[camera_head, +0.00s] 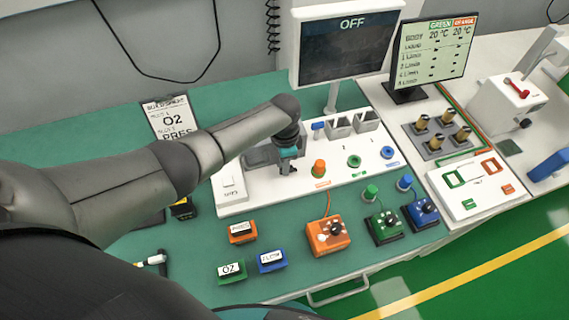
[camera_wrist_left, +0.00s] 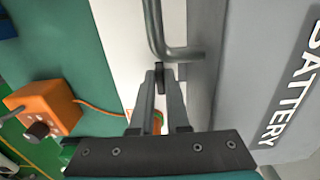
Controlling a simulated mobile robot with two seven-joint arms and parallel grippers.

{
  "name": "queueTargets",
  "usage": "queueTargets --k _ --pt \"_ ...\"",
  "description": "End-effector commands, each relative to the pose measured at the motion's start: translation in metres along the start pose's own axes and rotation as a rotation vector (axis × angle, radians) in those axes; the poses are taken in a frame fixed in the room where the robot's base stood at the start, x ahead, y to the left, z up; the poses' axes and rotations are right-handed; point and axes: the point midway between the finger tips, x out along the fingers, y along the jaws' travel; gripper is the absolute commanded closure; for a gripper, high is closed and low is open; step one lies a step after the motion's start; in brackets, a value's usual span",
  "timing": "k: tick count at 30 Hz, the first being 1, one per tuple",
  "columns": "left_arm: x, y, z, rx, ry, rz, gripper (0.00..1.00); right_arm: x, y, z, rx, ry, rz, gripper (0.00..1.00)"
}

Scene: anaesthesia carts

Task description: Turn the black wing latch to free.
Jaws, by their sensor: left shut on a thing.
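My left gripper (camera_head: 287,169) reaches down at the front of a grey battery box (camera_head: 258,156) on the white panel. In the left wrist view the two fingers of this gripper (camera_wrist_left: 162,78) are closed on the small black wing latch (camera_wrist_left: 160,77). The latch shows as a narrow dark piece between the fingertips, beside a bent grey handle bar (camera_wrist_left: 154,28). The grey battery box (camera_wrist_left: 245,70) with BATTERY lettering fills the right of that view. In the head view the fingers and arm hide the latch. My right gripper is not in view.
An orange knob (camera_head: 319,168) stands on the white panel (camera_head: 335,176) right of the gripper. Orange (camera_head: 327,235), green (camera_head: 383,227) and blue (camera_head: 421,213) boxes stand in front. A monitor reading OFF (camera_head: 348,48) rises behind.

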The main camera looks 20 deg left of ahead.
Motion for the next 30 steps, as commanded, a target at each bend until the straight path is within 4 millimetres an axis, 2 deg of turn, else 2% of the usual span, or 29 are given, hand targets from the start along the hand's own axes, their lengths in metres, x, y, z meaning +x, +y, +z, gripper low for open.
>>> queueTargets --k 9,10,17,26,30 --pt "0.0 0.0 -0.001 0.004 0.001 0.0 1.0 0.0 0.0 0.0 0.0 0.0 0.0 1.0" --pt "0.0 0.0 -0.001 0.004 0.001 0.0 0.83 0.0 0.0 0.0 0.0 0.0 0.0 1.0" --pt "0.0 0.0 -0.001 0.003 0.001 0.0 0.57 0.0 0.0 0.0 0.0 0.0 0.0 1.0" --pt "-0.002 0.0 0.0 0.002 0.001 -0.001 0.56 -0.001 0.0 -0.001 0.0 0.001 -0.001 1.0" --pt "-0.013 0.0 -0.001 0.002 0.002 -0.001 0.56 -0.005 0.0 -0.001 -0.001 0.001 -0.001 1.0"
